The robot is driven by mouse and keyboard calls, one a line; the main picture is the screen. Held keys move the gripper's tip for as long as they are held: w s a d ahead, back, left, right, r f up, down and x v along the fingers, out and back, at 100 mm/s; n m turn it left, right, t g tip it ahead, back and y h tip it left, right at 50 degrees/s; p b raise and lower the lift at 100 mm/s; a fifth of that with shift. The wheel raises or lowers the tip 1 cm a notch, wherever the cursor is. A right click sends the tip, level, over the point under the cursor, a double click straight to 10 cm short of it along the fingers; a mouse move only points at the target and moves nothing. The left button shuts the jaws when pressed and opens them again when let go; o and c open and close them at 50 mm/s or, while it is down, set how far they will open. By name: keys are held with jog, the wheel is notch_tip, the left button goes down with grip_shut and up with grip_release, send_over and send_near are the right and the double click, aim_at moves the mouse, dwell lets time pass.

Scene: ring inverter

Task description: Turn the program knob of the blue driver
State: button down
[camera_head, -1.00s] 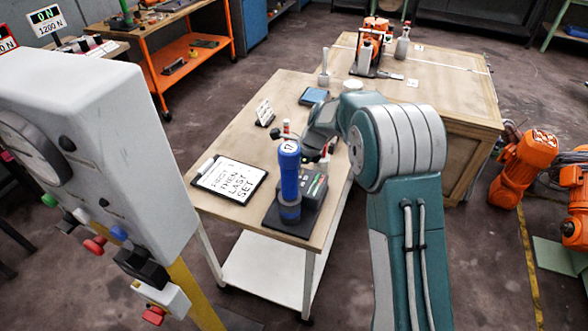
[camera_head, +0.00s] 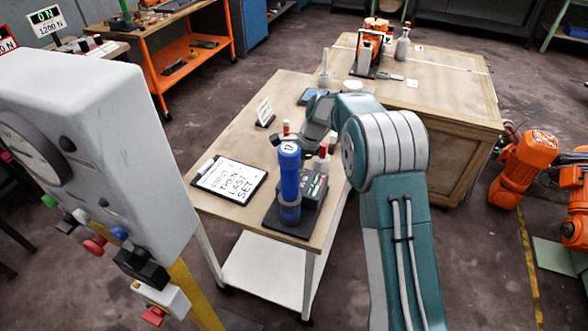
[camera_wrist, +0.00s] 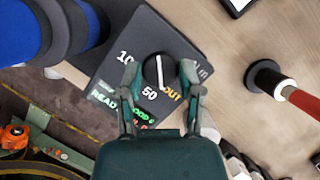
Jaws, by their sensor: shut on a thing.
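The blue driver (camera_head: 289,170) stands upright on a dark base on the wooden-topped cart, marked 17. Its dark control box (camera_head: 314,190) is just right of it. In the wrist view the driver shows at the upper left (camera_wrist: 22,30). The black program knob (camera_wrist: 158,70) has a white pointer line running roughly up and down the picture. Labels around it read 10, 50 and OUT, partly covered, with lit READY text below. My gripper (camera_wrist: 162,88) has one finger on each side of the knob and is shut on it. In the head view the knob is hidden.
A clipboard (camera_head: 229,181) lies left of the driver, with a small sign (camera_head: 265,112) behind. A red-handled tool in a black holder (camera_wrist: 275,85) stands right of my gripper. A grey button panel (camera_head: 100,150) fills the near left. A wooden crate (camera_head: 440,90) stands behind the cart.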

jog(key=shift+f+n+g, duration=0.3)
jog(key=shift+n+g, duration=0.2)
jog(key=shift+n, duration=0.6)
dwell(0.6)
jog(key=shift+c, duration=1.3)
grip_release()
jog(key=shift+w+r, duration=0.1)
jog(key=v, duration=1.2)
jog(key=shift+a, duration=0.2)
